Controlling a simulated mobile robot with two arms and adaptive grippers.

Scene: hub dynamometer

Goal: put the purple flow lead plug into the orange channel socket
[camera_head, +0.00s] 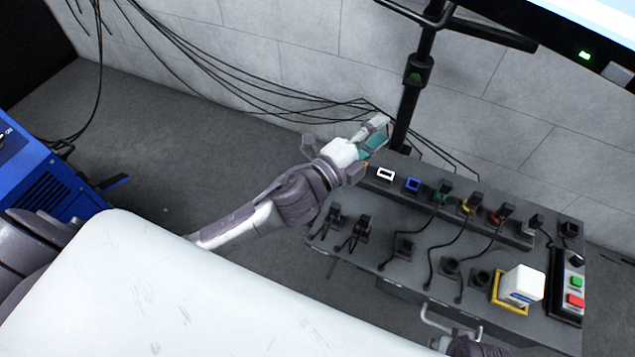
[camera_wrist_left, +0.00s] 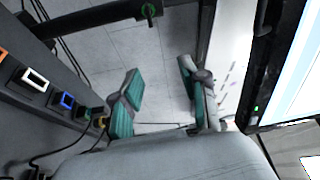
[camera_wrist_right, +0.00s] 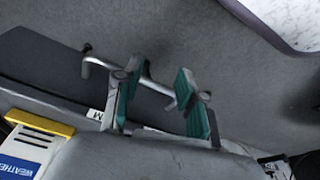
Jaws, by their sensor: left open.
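An orange socket (camera_wrist_left: 3,55) shows in part at the left edge of the left wrist view, beside the white-framed socket (camera_wrist_left: 35,79). In the head view my left gripper covers most of that end of the row. My left gripper (camera_head: 377,135) is open and empty, above the far left end of the socket row; its spread fingers also show in the left wrist view (camera_wrist_left: 160,97). No purple plug can be told apart; two dark plugs (camera_head: 333,215) (camera_head: 360,229) stand at the bench's left. My right gripper (camera_wrist_right: 158,90) is open by the drawer handle (camera_wrist_right: 98,62).
The row has white (camera_head: 385,174) and blue (camera_head: 412,185) empty sockets, then green (camera_head: 443,190), yellow (camera_head: 470,203) and red (camera_head: 503,212) ones with plugs and cables. A white box (camera_head: 522,285) and a button panel (camera_head: 575,285) stand at right. A black post (camera_head: 408,100) rises behind.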

